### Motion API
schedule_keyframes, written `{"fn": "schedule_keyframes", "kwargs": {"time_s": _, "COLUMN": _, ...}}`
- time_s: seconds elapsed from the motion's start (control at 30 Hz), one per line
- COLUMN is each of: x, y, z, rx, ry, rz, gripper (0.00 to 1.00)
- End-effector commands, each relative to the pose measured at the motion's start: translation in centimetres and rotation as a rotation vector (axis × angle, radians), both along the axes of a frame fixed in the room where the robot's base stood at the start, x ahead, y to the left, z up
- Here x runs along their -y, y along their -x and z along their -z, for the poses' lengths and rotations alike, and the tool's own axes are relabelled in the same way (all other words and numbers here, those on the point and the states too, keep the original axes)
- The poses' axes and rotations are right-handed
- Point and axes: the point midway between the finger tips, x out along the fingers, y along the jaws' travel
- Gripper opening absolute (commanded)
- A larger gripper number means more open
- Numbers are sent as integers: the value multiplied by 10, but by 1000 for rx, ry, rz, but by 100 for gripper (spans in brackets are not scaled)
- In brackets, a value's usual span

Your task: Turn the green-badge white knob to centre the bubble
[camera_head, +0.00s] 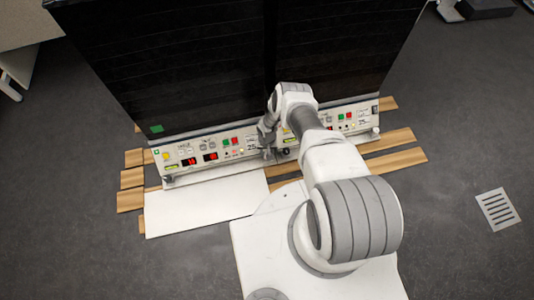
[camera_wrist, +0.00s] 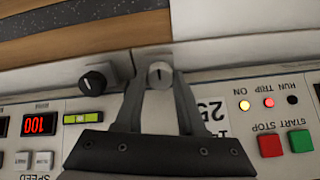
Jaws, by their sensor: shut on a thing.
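A white knob (camera_wrist: 160,72) with a dark pointer line sits at top centre of the wrist view. My gripper (camera_wrist: 159,82) has its two dark fingers on either side of it and is shut on it. No green badge is legible on the knob. A yellow-green bubble level (camera_wrist: 82,118) lies on the panel to the left; its bubble is too small to place surely. In the head view my gripper (camera_head: 267,150) is at the panel front near the joint between two units, and the arm partly hides it.
A black knob (camera_wrist: 93,83) stands left of the held knob. A red display (camera_wrist: 40,124), green button (camera_wrist: 299,142) and red button (camera_wrist: 270,145) are on the panel. Wooden slats (camera_head: 395,160) and a white board (camera_head: 205,205) lie by the units. Open floor is at right.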

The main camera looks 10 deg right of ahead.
Motion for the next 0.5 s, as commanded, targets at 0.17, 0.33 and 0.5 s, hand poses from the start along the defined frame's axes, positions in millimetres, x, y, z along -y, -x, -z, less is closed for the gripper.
{"fn": "schedule_keyframes", "kwargs": {"time_s": 0.17, "x": 0, "y": 0, "z": 0, "rx": 0, "ry": -1, "rz": -20, "gripper": 0}}
{"fn": "schedule_keyframes", "kwargs": {"time_s": 0.33, "x": 0, "y": 0, "z": 0, "rx": 0, "ry": -1, "rz": -87, "gripper": 0}}
{"fn": "schedule_keyframes", "kwargs": {"time_s": 0.5, "x": 0, "y": 0, "z": 0, "rx": 0, "ry": 0, "rz": -205, "gripper": 0}}
